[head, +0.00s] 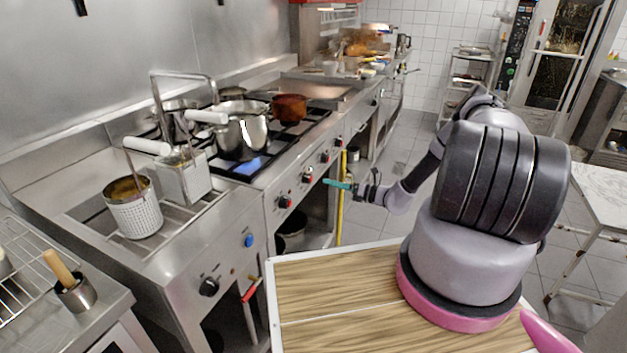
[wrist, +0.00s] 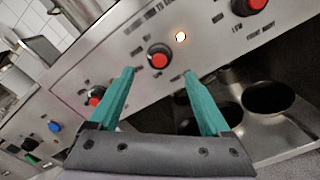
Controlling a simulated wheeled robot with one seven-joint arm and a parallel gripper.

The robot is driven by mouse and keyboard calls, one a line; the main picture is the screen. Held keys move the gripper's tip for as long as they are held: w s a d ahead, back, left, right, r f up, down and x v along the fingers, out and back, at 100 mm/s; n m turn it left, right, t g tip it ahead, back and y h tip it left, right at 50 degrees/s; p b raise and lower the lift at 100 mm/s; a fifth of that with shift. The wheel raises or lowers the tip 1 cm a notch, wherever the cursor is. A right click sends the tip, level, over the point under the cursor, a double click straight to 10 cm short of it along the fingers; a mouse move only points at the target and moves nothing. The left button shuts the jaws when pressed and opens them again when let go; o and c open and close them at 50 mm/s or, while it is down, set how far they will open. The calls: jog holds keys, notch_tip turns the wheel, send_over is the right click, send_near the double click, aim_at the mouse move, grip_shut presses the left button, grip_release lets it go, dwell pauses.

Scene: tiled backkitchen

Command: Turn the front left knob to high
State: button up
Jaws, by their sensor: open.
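The stove's front panel (head: 297,188) carries a row of red-capped knobs. In the wrist view, one red knob (wrist: 159,57) lies ahead of and between my open teal fingers (wrist: 159,76), with no visible contact. Another red knob (wrist: 95,96) is beside the left finger, and a third (wrist: 248,6) is at upper right. The labels are too blurred to tell surely which knob is front left. In the head view, my gripper (head: 332,183) points left at the panel, near the nearer red knobs (head: 285,201) (head: 307,177). It holds nothing.
A pot (head: 241,135) and a brown pan (head: 289,107) stand on the burners. A blue glow shows beside the pot. A small light (wrist: 180,37) is lit on the panel. The fryer's blue knob (head: 249,240) is nearer me. Open shelves with pots lie below the panel.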

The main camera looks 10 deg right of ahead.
aim_at(312, 179)
jog(key=x, duration=0.8)
jog(key=shift+c, duration=0.3)
grip_shut()
jog(key=shift+n, duration=0.4)
jog(key=shift+s+n, duration=0.1)
jog(key=shift+n, duration=4.4)
